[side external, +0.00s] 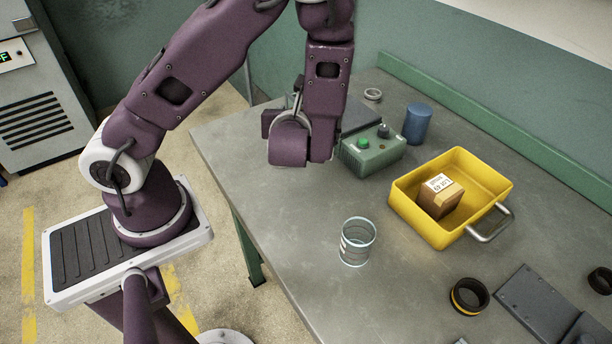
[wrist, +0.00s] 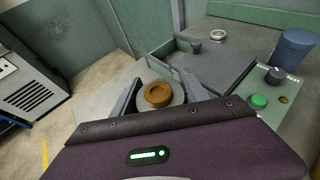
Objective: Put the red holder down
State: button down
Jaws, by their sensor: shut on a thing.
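In the wrist view my gripper (wrist: 158,88) has one finger on each side of a round grey piece with an orange-brown ring (wrist: 158,95) on it. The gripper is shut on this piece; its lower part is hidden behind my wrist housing. No part of it looks clearly red, so I cannot tell whether it is the red holder. In the side view my wrist is over the table's far left part, beside the green machine (side external: 372,151). My fingers and the held piece are hidden there.
The grey table (side external: 290,228) has free room left of the glass beaker (side external: 357,242). A yellow bin (side external: 421,221) holds a brown box (side external: 439,197). A blue cylinder (side external: 418,123) and a pale ring (side external: 373,94) stand behind. A black ring (side external: 469,296) lies at front right.

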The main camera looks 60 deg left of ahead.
jog(key=m+t+h, duration=0.1)
jog(key=m+t, duration=0.1)
send_over(312, 173)
notch_tip(312, 173, down, 10)
jog(key=shift+r, duration=0.1)
jog(key=c, duration=0.6)
grip_release()
jog(key=shift+s, duration=0.1)
